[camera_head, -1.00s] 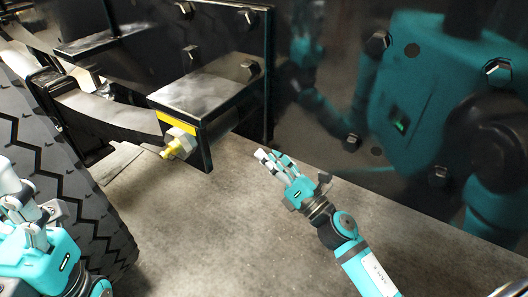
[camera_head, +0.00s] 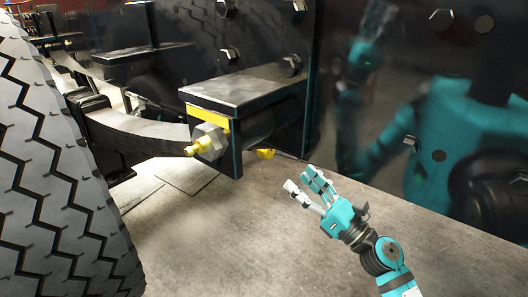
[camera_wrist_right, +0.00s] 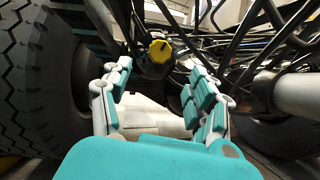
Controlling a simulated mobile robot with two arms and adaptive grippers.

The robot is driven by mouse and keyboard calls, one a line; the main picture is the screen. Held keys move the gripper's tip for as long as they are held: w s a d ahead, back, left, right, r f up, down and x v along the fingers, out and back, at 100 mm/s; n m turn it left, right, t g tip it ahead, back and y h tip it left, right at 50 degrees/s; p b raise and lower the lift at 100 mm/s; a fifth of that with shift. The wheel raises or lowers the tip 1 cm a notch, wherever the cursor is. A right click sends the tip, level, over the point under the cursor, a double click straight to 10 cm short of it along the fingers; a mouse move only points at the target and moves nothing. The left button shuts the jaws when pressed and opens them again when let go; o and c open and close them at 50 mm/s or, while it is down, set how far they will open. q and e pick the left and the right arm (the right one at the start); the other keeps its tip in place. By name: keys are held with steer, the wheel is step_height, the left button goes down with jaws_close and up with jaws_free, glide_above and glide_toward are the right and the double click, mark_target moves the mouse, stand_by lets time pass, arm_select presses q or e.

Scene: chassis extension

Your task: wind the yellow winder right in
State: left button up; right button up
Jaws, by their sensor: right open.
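A yellow stubby part (camera_head: 200,147) sticks out of a grey hex nut on the end of a dark bracket in the head view. A second small yellow piece (camera_head: 265,154) shows low behind the bracket, mostly hidden. In the right wrist view a yellow knob (camera_wrist_right: 160,50) sits ahead, beyond and slightly above the space between my fingers; I cannot tell which of the two yellow parts it is. My right gripper (camera_head: 304,182) is open and empty, below and right of the bracket, apart from both yellow parts. It also shows in the wrist view (camera_wrist_right: 160,78). My left gripper is out of view.
A large tyre (camera_head: 50,180) fills the left side. The dark bracket (camera_head: 240,88) juts from a glossy black side panel (camera_head: 400,75), which mirrors my body. Dark pipes and rods (camera_wrist_right: 255,45) crowd the upper right wrist view. The grey floor (camera_head: 230,240) is clear.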

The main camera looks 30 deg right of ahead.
mark_target(271, 153)
steer(key=x, duration=1.1)
steer(key=shift+w+a+r+p, duration=0.1)
steer(key=shift+w+p, duration=0.15)
steer(key=shift+p, duration=0.15)
steer(key=shift+c, duration=0.2)
steer(key=c, duration=1.1)
